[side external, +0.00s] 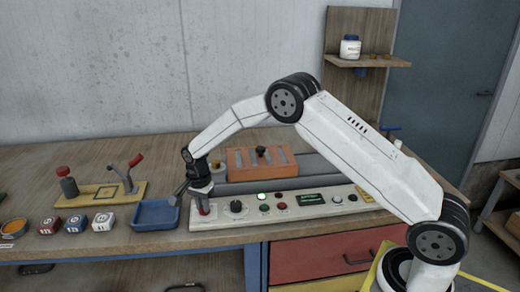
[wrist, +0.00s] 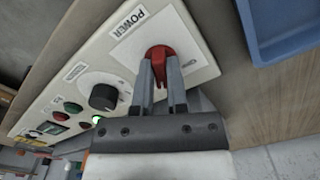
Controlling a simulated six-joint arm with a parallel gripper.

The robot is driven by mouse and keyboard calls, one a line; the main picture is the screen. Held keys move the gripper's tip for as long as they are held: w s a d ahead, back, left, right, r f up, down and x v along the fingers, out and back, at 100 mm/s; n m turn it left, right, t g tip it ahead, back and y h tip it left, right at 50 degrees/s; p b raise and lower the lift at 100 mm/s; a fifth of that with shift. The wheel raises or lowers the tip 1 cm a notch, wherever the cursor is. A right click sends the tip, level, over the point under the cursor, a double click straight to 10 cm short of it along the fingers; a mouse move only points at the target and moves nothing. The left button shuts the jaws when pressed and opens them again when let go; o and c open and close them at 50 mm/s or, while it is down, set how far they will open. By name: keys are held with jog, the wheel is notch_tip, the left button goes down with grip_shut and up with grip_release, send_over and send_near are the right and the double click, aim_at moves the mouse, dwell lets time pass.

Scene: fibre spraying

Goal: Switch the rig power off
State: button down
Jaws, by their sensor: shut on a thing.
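The red power switch (wrist: 159,54) sits on a white plate marked POWER at the end of the control panel (wrist: 60,85). In the wrist view my gripper (wrist: 160,72) has its two grey fingers closed on the red knob, one on each side. In the side view my gripper (side external: 202,200) points down at the left end of the panel (side external: 290,207), with red of the switch (side external: 204,210) just showing under it. A green lamp (side external: 263,197) on the panel is lit.
A black knob (wrist: 103,96) is beside the switch, with green and red buttons beyond it. A blue tray (side external: 156,213) stands just left of the panel. An orange block (side external: 240,163) sits behind. Several labelled boxes and a yellow fixture (side external: 85,196) are further left.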

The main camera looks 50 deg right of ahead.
jog(key=n, duration=0.6)
jog(key=shift+s+d+n, duration=0.1)
jog(key=shift+n, duration=0.2)
jog(key=n, duration=0.6)
jog(key=shift+d, duration=0.1)
jog(key=shift+n, duration=0.3)
jog(key=c, duration=0.6)
grip_release()
jog(key=shift+c, duration=0.2)
jog(key=shift+r, duration=3.95)
jog(key=shift+s, duration=0.1)
